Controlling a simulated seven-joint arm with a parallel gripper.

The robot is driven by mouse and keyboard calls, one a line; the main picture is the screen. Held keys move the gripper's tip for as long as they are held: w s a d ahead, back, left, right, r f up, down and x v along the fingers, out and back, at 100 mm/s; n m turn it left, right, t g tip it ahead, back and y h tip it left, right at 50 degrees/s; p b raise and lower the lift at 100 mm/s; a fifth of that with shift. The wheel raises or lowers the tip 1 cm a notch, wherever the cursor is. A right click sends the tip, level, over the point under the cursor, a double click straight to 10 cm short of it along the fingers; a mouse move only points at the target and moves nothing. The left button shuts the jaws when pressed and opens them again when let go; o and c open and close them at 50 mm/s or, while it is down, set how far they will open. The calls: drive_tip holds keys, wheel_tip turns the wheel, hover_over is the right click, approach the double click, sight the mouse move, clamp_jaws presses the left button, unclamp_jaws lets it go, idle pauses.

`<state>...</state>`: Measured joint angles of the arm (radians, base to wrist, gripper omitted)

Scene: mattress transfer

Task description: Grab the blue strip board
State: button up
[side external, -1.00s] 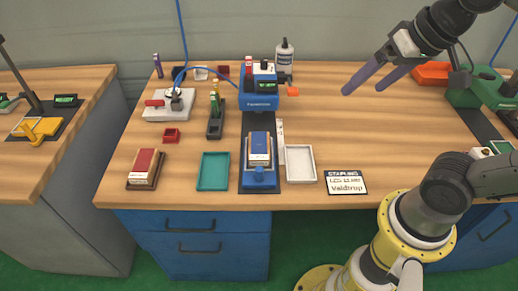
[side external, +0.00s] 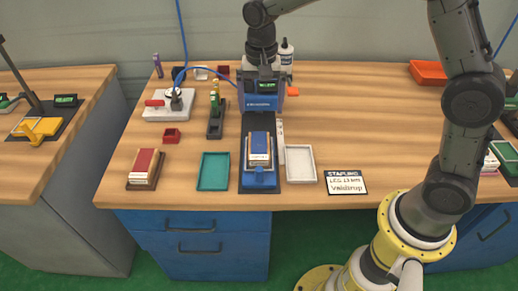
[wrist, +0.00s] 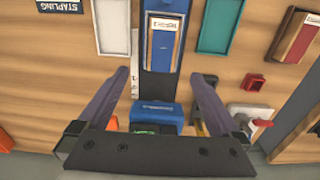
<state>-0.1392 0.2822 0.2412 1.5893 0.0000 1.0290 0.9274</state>
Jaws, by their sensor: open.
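A small stack with a blue face and a white label (side external: 260,147) lies on the dark track in front of the blue machine (side external: 262,101). It also shows at the top middle of the wrist view (wrist: 163,44). My gripper (side external: 263,80) is over the blue machine, behind the stack in the side view. In the wrist view my gripper's two fingers (wrist: 158,78) are spread wide with nothing between them touching. The stack lies ahead of the fingertips, in line with the gap, apart from both.
A teal tray (side external: 213,172) is left of the track and a white tray (side external: 300,163) right of it. A red-faced stack (side external: 145,167) sits farther left. An orange tray (side external: 427,72) is at the back right. The table's right middle is clear.

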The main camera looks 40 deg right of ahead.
hover_over(259, 145)
drive_tip(key=f, duration=0.8)
drive_tip(key=shift+d+f, duration=0.1)
drive_tip(key=shift+d, duration=0.2)
drive_tip(key=shift+a+f, duration=0.15)
drive_tip(key=shift+f, duration=1.2)
drive_tip(key=shift+a+f, duration=0.15)
drive_tip(key=shift+f, duration=1.15)
drive_tip(key=shift+r, duration=0.1)
drive_tip(key=c, duration=1.5)
drive_tip(key=shift+c, duration=0.2)
